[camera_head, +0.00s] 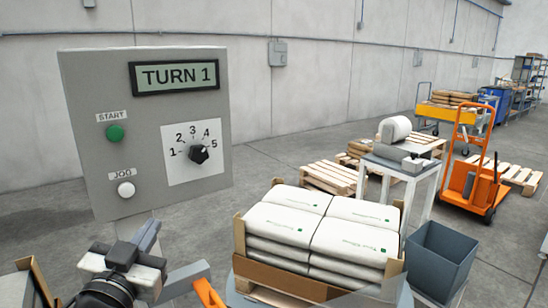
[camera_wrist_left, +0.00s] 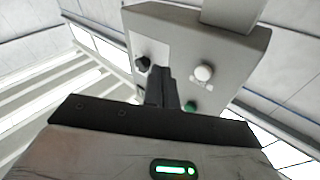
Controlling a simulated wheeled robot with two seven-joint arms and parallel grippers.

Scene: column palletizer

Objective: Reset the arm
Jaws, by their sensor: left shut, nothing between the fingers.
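My left gripper (camera_head: 150,234) is at the lower left of the head view, below the control panel (camera_head: 80,150). Its fingers are shut and empty; they also show closed in the left wrist view (camera_wrist_left: 161,84), in front of the panel (camera_wrist_left: 225,45). The panel has a display (camera_head: 178,76) reading TURN 1, a green START button (camera_head: 115,132), a white JOG button (camera_head: 126,189) and a black dial (camera_head: 199,154) marked 1 to 5. The dial's pointer seems to lie toward 4 or 5. The gripper appears apart from the buttons and dial. My right gripper is out of view.
A stack of white sacks (camera_head: 288,222) with brown edge boards stands right of the panel. Beyond are a grey bin (camera_head: 440,255), a small white table (camera_head: 408,168), wooden pallets (camera_head: 330,178) and an orange pallet truck (camera_head: 468,180). Open floor lies between panel and wall.

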